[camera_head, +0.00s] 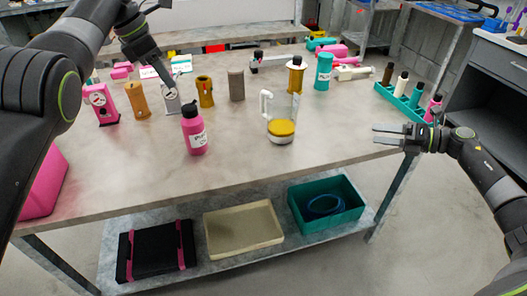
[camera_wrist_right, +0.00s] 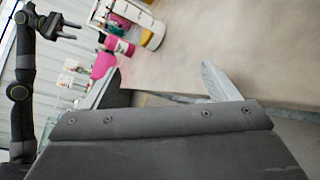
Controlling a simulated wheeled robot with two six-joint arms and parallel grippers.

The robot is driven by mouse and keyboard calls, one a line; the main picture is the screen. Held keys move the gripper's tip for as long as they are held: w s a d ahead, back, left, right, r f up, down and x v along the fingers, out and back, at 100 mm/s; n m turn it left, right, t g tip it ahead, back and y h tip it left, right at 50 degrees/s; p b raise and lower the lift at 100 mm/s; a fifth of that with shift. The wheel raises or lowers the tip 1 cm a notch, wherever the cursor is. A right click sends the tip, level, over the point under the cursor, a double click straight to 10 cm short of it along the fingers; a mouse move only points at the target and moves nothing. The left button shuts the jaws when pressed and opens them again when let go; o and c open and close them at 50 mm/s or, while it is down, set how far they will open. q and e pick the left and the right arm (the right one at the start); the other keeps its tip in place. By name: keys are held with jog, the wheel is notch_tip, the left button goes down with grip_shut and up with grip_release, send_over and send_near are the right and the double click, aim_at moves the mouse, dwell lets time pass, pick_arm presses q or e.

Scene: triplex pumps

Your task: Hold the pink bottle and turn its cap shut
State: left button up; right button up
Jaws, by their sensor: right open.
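The pink bottle (camera_head: 196,140) stands upright on the table, with a white label and a dark cap (camera_head: 189,109) on top. It also shows in the right wrist view (camera_wrist_right: 113,43). My left gripper (camera_head: 170,82) hangs above the table, behind and to the left of the bottle, apart from it. Its fingers look parted and empty in the right wrist view (camera_wrist_right: 76,31). My right gripper (camera_head: 380,134) is open and empty at the table's right edge, far from the bottle. How tightly the cap sits cannot be told.
A yellow-filled jug (camera_head: 281,129) stands right of the bottle. Behind are a grey cylinder (camera_head: 236,85), an ochre mug (camera_head: 205,92) and a pink box (camera_head: 102,104). A green rack (camera_head: 401,103) holds several bottles at right. The table's front is clear.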

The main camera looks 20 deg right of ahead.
jog(key=w+a+r+n+t+y, duration=0.1)
jog(key=w+a+r, duration=0.1)
jog(key=a, duration=0.5)
jog(key=w+a+r+n+t+y, duration=0.1)
jog(key=w+a+r, duration=0.1)
jog(key=a, duration=0.5)
jog(key=n+t+h, duration=0.2)
jog(key=n+h, duration=0.1)
jog(key=n, duration=0.3)
send_near(189, 128)
jog(key=d+f, duration=0.1)
jog(key=s+d+f, duration=0.1)
jog(key=d, duration=0.1)
jog(key=d+f, duration=0.1)
jog(key=d, duration=0.1)
jog(key=shift+s+f, duration=0.1)
jog(key=shift+s, duration=0.15)
jog(key=shift+a, duration=0.45)
jog(key=x, duration=1.7)
jog(key=shift+w+a, duration=0.1)
jog(key=shift+w, duration=0.15)
jog(key=shift+c, duration=0.4)
